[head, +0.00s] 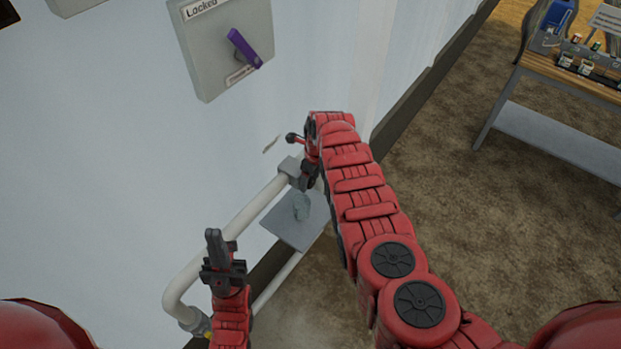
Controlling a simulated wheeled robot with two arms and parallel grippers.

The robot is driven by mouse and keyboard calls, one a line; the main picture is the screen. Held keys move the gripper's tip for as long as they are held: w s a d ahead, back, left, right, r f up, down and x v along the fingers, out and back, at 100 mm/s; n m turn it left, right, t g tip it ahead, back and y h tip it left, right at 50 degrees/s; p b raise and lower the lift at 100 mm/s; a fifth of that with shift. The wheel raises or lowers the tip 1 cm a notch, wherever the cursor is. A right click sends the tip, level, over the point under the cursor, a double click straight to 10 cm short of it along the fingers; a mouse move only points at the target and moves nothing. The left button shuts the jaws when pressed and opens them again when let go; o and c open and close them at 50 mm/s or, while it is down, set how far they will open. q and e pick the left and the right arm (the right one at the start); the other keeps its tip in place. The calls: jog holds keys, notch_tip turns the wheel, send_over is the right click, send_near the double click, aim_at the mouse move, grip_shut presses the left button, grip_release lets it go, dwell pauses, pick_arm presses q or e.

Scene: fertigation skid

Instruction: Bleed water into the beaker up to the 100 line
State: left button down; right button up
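A pale pipe (238,222) runs along the wall up to a grey block-shaped fitting (291,168). My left gripper (213,240) points upward in front of the pipe, left of the shelf. Its fingers look together and hold nothing visible.
A grey wall panel (222,45) with a purple lever (243,48) and a "Locked" label is above. A wooden table (570,75) with several small items stands at the upper right. The brown floor (470,200) between is clear.

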jog(key=c, duration=1)
jog(key=p, duration=0.2)
jog(key=t+p, duration=0.1)
jog(key=p, duration=0.2)
jog(key=shift+s+a+r+h, duration=0.1)
jog(key=shift+s+r+h, duration=0.1)
jog(key=shift+r+h, duration=0.15)
jog(key=shift+a+f+b, duration=0.2)
jog(key=shift+f+b, duration=0.2)
jog(key=shift+f, duration=0.25)
jog(key=shift+s+d+r+t+h, duration=0.1)
jog(key=shift+r+t+h, duration=0.05)
jog(key=shift+t+h, duration=0.4)
jog(key=shift+s+t, duration=0.1)
jog(key=shift+t, duration=0.15)
jog(key=shift+t+p, duration=0.3)
